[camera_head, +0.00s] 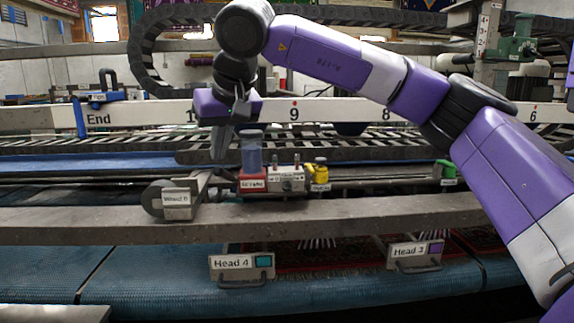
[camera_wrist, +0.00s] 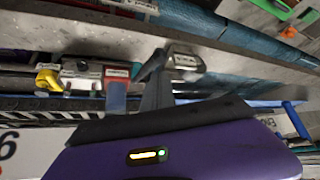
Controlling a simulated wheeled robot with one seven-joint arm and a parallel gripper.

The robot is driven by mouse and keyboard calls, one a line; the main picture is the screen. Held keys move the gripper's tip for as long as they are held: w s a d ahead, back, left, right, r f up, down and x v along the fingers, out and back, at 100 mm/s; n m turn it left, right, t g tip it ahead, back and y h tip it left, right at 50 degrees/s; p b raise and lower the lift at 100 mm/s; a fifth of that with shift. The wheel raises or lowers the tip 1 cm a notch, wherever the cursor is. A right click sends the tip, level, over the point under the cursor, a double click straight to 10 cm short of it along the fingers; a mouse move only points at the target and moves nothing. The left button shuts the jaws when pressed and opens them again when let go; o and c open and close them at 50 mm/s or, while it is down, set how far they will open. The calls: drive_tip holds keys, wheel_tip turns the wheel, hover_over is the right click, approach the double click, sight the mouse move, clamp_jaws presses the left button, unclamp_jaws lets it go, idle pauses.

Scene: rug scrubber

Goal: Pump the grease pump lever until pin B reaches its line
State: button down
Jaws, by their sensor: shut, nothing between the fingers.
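The grease pump has a clear cylinder (camera_head: 251,150) on a red labelled base (camera_head: 253,185). Beside it on the right is a grey block (camera_head: 287,180) with small upright pins; which is pin B, and its line, are too small to make out. The pump also shows in the wrist view, with its red part (camera_wrist: 117,72) and grey block (camera_wrist: 80,75). I cannot clearly pick out the lever. My gripper (camera_head: 221,155) is shut and empty, pointing down just left of the cylinder. Its grey fingers (camera_wrist: 156,75) also show in the wrist view.
A yellow labelled part (camera_head: 320,175) stands right of the block. A wheel unit with a "Wheel B" label (camera_head: 177,200) sits at the left on the grey beam (camera_head: 330,215). A numbered white rail (camera_head: 340,112) runs behind. "Head 4" (camera_head: 240,264) and "Head 3" (camera_head: 414,253) plates are in front.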

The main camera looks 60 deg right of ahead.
drive_tip(key=shift+f+b, duration=2.45)
drive_tip(key=shift+f, duration=1.35)
wheel_tip(320, 180, up, 10)
drive_tip(key=p, duration=0.8)
drive_tip(key=shift+r, duration=0.15)
